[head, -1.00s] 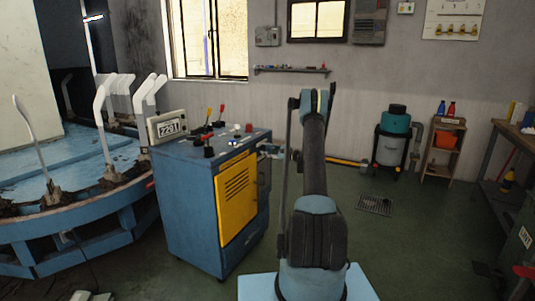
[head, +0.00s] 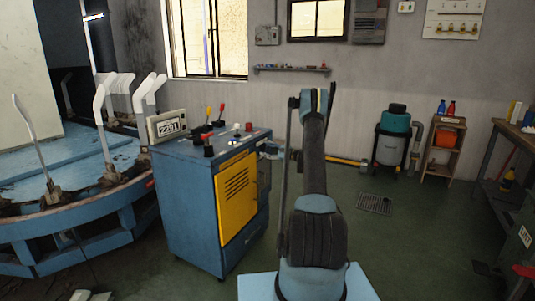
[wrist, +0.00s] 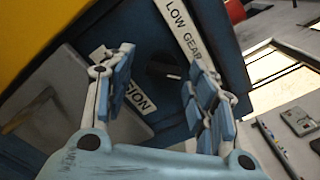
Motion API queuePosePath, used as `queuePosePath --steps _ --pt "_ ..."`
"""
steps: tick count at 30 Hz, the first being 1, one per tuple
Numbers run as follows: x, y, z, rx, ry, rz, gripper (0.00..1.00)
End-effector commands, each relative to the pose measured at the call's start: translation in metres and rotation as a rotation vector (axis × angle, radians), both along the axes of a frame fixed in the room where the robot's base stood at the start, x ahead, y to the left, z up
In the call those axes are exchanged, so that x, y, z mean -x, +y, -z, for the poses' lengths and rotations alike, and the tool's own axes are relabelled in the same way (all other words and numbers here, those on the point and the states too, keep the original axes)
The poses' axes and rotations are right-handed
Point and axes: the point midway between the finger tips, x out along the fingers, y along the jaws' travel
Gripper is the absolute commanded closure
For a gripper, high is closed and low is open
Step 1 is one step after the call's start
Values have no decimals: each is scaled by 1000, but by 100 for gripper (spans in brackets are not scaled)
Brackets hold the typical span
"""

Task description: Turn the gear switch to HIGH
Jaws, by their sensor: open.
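The gear switch (wrist: 161,73) looks like a dark round knob with a small pale mark, on the dark blue panel in the wrist view. A white "LOW GEAR" label (wrist: 183,32) is beside it, partly covered by a finger. My gripper (wrist: 157,66) is open, with one finger on each side of the knob. I cannot tell whether the fingers touch it. A HIGH label cannot be made out. In the head view my gripper (head: 270,150) is at the right side of the blue control cabinet (head: 190,215), and the switch cannot be made out.
Several levers (head: 209,117) and a number display (head: 169,125) stand on the cabinet top. The yellow door (head: 236,198) is on its front. A blue machine with white arms (head: 70,220) stands at left. Floor to the right of my arm is mostly clear.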

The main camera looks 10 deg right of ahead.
Motion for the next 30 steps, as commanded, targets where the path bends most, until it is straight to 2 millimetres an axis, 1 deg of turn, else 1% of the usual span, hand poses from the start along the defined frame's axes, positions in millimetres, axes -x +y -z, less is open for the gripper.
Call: queuePosePath --steps 4,8,15,21,25,30 --pt "2 -4 0 -1 0 1 48" --pt "11 -16 0 -1 0 2 48" --pt "38 -54 0 -1 1 3 48" --pt "58 -80 1 0 1 2 48" --pt "66 -91 1 0 1 1 48" --pt "71 -97 1 1 2 0 48"
